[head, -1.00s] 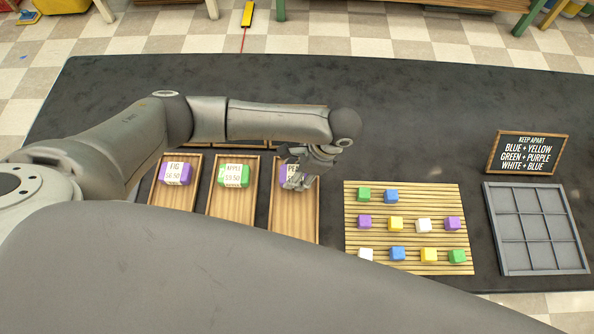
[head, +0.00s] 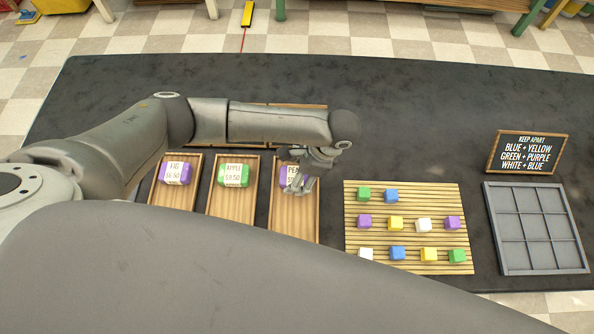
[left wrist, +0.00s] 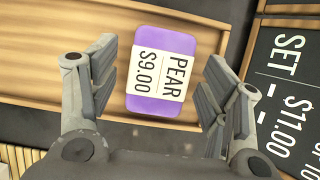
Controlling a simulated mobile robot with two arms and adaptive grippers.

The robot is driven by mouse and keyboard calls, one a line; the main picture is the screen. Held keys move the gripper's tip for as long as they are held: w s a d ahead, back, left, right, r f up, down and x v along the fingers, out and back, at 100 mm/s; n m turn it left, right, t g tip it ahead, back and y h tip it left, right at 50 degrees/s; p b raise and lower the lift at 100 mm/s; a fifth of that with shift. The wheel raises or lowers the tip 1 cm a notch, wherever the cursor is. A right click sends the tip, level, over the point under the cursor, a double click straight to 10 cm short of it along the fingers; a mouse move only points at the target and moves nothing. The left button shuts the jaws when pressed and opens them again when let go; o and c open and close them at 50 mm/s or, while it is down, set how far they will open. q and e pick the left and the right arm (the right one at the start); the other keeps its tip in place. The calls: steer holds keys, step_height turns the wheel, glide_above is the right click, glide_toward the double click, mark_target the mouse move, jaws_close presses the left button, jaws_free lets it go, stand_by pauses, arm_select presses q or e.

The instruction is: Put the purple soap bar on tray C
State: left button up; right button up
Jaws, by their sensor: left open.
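A purple soap bar (left wrist: 163,40) labelled PEAR $9.00 lies on a wooden tray (left wrist: 55,40), the rightmost of three in the front row; in the head view the bar (head: 282,172) is partly hidden by my gripper. My left gripper (head: 299,184) is over that bar. In the left wrist view its fingers (left wrist: 160,72) are apart, one on each side of the bar, with gaps showing. A second purple bar (head: 163,173) labelled FIG is on the leftmost front tray (head: 172,200). No letter C shows on any tray. My right gripper is not seen.
A green APPLE bar (head: 233,175) is on the middle tray (head: 230,215). Back trays (head: 290,106) are mostly hidden behind my arm. A slatted board (head: 410,233) with small cubes, a grey grid tray (head: 535,228) and a KEEP APART sign (head: 527,153) stand right. A price sign (left wrist: 290,90) is beside the PEAR tray.

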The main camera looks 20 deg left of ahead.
arm_select(q)
steer(key=v, duration=1.2)
